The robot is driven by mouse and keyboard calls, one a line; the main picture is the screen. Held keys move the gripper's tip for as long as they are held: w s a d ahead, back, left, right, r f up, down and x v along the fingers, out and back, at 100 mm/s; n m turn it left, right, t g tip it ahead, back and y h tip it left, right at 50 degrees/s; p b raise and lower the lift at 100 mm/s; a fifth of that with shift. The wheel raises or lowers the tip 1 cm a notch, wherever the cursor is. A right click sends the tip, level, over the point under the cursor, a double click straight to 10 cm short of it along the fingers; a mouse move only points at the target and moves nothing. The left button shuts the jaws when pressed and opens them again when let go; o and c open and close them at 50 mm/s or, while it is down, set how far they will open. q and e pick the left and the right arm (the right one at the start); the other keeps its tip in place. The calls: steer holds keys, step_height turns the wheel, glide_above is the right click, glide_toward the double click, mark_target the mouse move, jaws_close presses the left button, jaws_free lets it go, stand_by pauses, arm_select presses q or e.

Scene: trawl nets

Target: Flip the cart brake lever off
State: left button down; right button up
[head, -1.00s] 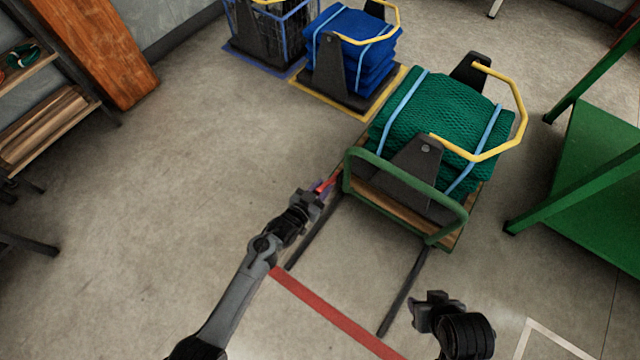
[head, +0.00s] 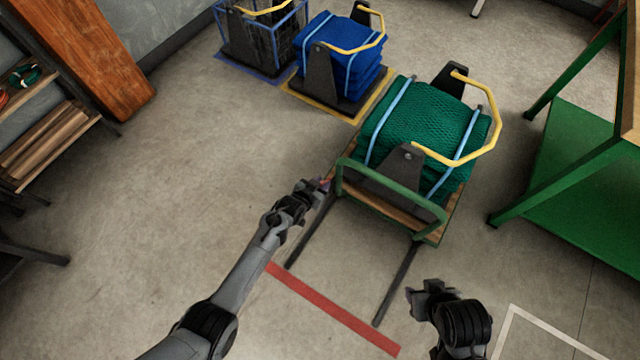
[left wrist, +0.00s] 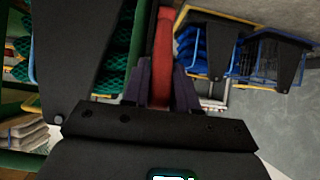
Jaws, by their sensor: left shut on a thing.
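The cart (head: 440,235) stands right of centre in the head view, with a green push handle (head: 395,172) and a load of green netting (head: 425,125). Its red brake lever (left wrist: 162,50) stands between the purple fingers of my left gripper in the left wrist view. My left gripper (head: 322,185) is shut on the lever at the cart's near left corner. In the head view the gripper hides most of the lever. My right gripper (head: 418,293) hangs apart from the cart at lower right; whether its fingers are open is unclear.
Two dark rails (head: 397,285) run along the floor to the cart, near a red floor strip (head: 335,309). A pallet of blue netting (head: 340,60) stands behind. A green bench (head: 580,165) stands at right. The floor left of the cart is clear.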

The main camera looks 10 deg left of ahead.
arm_select(q)
steer(key=shift+f, duration=0.1)
steer(key=c, duration=1)
jaws_free()
steer(key=shift+o, duration=0.2)
steer(key=shift+s+a+r+p, duration=0.2)
steer(key=shift+s+r+p, duration=0.2)
steer(key=shift+r+p, duration=0.2)
steer(key=p+v, duration=0.5)
steer(key=v, duration=0.4)
steer(key=shift+s+p, duration=0.3)
steer(key=shift+p, duration=0.05)
steer(key=shift+a+f, duration=0.1)
